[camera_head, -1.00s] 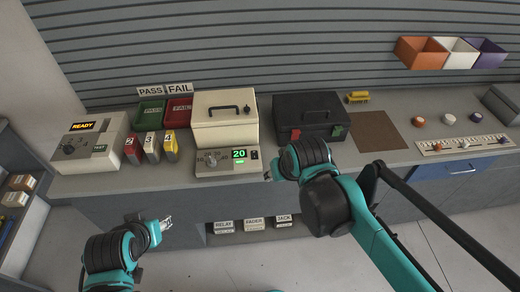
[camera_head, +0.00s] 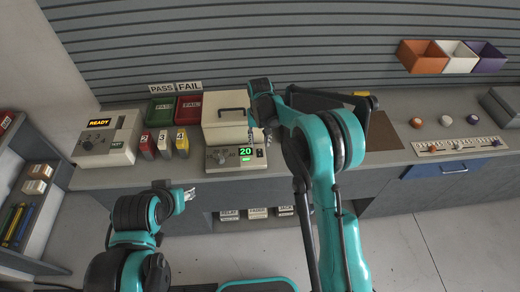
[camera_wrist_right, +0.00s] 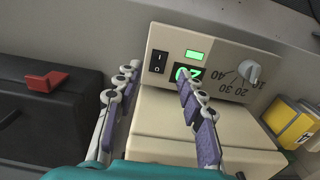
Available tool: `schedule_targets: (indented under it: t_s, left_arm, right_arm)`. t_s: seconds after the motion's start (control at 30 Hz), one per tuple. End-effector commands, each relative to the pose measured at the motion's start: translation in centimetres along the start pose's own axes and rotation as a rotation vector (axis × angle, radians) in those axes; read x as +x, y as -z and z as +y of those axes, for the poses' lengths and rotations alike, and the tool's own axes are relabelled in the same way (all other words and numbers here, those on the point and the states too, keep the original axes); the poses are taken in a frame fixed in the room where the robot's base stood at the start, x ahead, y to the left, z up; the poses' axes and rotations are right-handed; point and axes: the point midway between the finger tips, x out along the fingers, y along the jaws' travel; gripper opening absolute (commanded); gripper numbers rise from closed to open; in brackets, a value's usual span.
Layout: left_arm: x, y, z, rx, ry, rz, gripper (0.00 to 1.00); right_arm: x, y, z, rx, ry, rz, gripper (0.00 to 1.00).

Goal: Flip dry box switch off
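The cream dry box (camera_head: 225,130) stands on the counter. Its front panel has a dial (camera_wrist_right: 252,72), a green display reading 20 (camera_head: 245,152), a lit green lamp (camera_wrist_right: 195,55) and a black rocker switch (camera_wrist_right: 160,61) marked with a line and a circle. My right gripper (camera_wrist_right: 158,76) is open and empty over the box, pointing at the panel. The switch shows between its two fingers in the wrist view, apparently beyond the tips; one finger partly covers the display. My left gripper (camera_head: 188,194) is low in front of the counter, its opening unclear.
A black case (camera_wrist_right: 45,115) with a red latch stands beside the dry box, partly hidden by my right arm in the head view. Yellow, white and red numbered holders (camera_head: 165,143) stand on the other side. The READY tester (camera_head: 108,138) is further left.

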Motion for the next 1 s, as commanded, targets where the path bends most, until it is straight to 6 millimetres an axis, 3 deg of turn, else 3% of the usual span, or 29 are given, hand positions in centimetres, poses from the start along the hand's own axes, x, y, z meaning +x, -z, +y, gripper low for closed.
schedule_targets:
  t_s: [0.4, 0.77, 0.93, 1.0]
  left_arm:
    - [0.7, -0.5, 0.0, 0.0, 0.0, 0.0, 0.4]
    - [0.8, -0.5, 0.0, 0.0, 0.0, 0.0, 0.4]
    - [0.8, -0.5, 0.0, 0.0, 0.0, 0.0, 0.4]
    - [0.8, -0.5, 0.0, 0.0, 0.0, 0.0, 0.4]
  right_arm:
    - [6.3, 0.0, 0.0, 0.0, 0.0, 0.001, 0.4]
    - [7.0, 0.0, 0.0, 0.0, 0.0, 0.002, 0.4]
    - [7.0, 0.0, 0.0, 0.0, 0.0, 0.002, 0.0]
    - [7.0, 0.0, 0.0, 0.0, 0.0, 0.002, 0.0]
